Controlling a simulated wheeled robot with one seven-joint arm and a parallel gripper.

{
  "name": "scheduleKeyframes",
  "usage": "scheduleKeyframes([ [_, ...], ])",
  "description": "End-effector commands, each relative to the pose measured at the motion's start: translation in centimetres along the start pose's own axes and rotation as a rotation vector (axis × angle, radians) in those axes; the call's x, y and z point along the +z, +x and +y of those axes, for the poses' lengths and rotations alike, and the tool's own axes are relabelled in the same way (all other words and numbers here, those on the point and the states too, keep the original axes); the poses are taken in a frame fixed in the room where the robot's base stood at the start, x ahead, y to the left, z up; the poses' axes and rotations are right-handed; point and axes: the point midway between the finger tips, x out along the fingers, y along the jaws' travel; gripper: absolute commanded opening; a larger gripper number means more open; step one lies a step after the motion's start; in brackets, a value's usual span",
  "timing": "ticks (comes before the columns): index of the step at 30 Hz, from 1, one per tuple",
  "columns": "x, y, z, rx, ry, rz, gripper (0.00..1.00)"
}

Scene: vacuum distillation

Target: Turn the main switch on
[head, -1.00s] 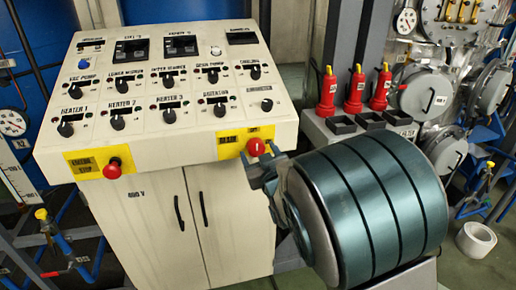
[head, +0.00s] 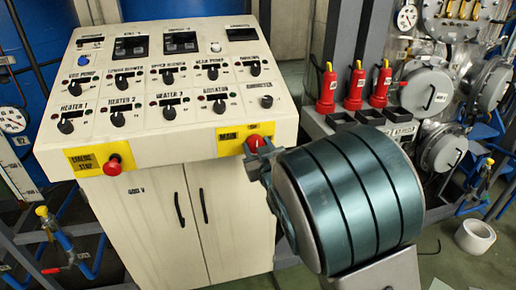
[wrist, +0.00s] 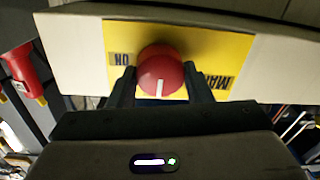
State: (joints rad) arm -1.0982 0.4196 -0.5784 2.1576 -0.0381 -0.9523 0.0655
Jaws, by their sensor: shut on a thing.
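The main switch is a red round knob (head: 255,142) on a yellow plate (head: 229,146) at the right of the control panel's front edge. In the wrist view the red knob (wrist: 161,73) has a white line pointing down in the picture, and the plate reads "MAIN" at right and "ON" at left. My gripper (head: 261,152) reaches the knob from the front. In the wrist view my gripper (wrist: 160,86) has one finger on each side of the knob and is shut on it. The knob's underside is partly hidden by the gripper.
A red emergency stop button (head: 112,165) sits on another yellow plate at the panel's left. Heater knobs and displays cover the sloped panel (head: 165,80).

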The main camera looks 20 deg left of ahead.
Motion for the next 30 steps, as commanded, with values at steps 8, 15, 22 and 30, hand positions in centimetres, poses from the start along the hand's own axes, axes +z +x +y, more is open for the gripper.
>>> scheduleKeyframes([
  [8,0.52,0.01,0.0,0.002,0.119,0.011,0.23],
  [15,0.78,-0.02,0.05,0.004,0.316,0.022,0.23],
  [22,0.86,-0.02,0.07,0.005,0.525,0.029,0.23],
  [30,0.86,-0.01,0.05,0.005,0.781,0.039,0.23],
])
